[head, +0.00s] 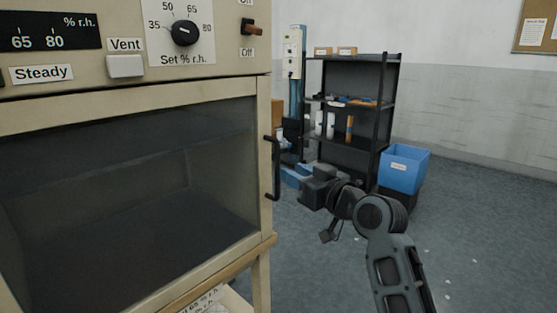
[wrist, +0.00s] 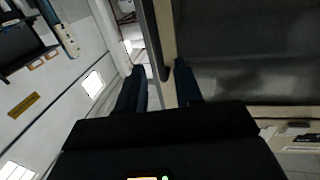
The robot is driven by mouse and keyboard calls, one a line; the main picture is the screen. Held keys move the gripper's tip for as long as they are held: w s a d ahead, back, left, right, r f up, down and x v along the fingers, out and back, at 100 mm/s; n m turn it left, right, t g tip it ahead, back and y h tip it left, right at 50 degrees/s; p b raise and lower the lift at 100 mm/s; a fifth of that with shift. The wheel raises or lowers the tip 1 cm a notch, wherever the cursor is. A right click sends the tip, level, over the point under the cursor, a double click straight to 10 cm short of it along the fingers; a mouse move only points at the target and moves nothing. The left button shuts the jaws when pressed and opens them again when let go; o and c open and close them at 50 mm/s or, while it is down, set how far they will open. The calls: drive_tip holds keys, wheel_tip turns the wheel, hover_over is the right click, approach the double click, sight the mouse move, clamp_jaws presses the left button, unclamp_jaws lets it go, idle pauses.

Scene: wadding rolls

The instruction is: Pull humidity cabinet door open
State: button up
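The humidity cabinet (head: 150,85) fills the left of the head view. Its glazed door (head: 130,195) has a beige frame and looks shut. A dark vertical bar handle (head: 272,168) stands on the door's right edge. My gripper (head: 305,190) is just right of the handle in the head view, pointing toward it. In the wrist view, the two fingers of my gripper (wrist: 160,88) are spread apart. The dark handle (wrist: 153,40) and beige door frame show beyond and between the fingertips. I cannot tell whether the fingers touch the handle.
The control panel above the door has a dial (head: 185,33), a vent button (head: 125,66) and a switch (head: 253,28). A black shelf rack (head: 350,75) and a blue bin (head: 404,170) stand behind my arm. The grey floor to the right is mostly clear.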

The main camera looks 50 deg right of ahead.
sight(278, 162)
drive_tip(key=w, duration=0.2)
drive_tip(key=w+d, duration=0.1)
drive_tip(key=w, duration=0.2)
drive_tip(key=w+p, duration=0.1)
drive_tip(key=w, duration=0.2)
drive_tip(key=shift+d+r, duration=0.2)
drive_tip(key=shift+d, duration=0.15)
clamp_jaws()
